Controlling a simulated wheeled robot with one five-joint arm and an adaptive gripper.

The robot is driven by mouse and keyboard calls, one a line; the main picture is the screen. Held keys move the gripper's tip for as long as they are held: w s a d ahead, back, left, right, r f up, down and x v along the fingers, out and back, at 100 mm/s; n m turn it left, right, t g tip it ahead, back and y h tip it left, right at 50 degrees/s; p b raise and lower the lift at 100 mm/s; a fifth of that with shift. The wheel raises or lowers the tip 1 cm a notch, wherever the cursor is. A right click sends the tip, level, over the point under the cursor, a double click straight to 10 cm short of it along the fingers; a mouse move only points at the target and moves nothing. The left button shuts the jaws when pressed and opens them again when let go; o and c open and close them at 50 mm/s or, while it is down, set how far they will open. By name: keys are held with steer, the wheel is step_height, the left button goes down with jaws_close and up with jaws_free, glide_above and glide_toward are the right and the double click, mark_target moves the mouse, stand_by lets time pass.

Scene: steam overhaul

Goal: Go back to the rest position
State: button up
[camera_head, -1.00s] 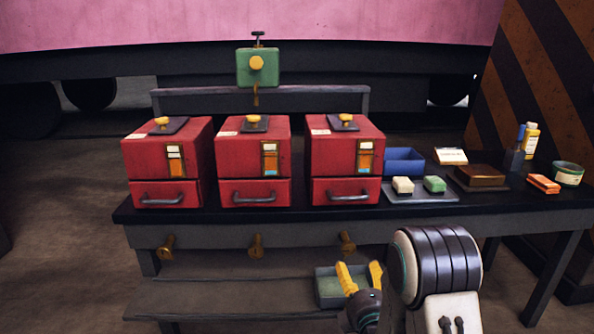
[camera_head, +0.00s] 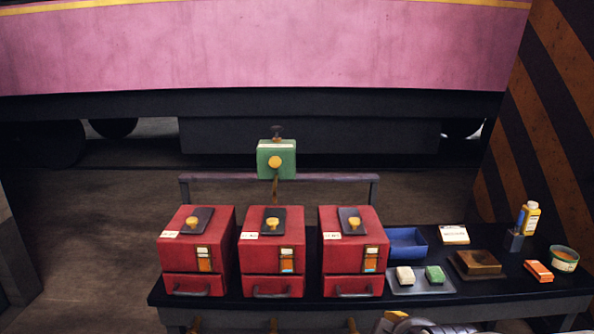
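My gripper is out of view now. Only a small part of my arm shows at the bottom edge, right of the middle. The dark workbench (camera_head: 470,308) runs across the lower part of the view. Three red boxes stand in a row on it: left (camera_head: 184,255), middle (camera_head: 258,258) and right (camera_head: 338,255). Each has a yellow knob on a dark plate on top and a drawer with a handle, which looks closed.
A green box with a yellow knob (camera_head: 276,160) sits on the rear rail.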

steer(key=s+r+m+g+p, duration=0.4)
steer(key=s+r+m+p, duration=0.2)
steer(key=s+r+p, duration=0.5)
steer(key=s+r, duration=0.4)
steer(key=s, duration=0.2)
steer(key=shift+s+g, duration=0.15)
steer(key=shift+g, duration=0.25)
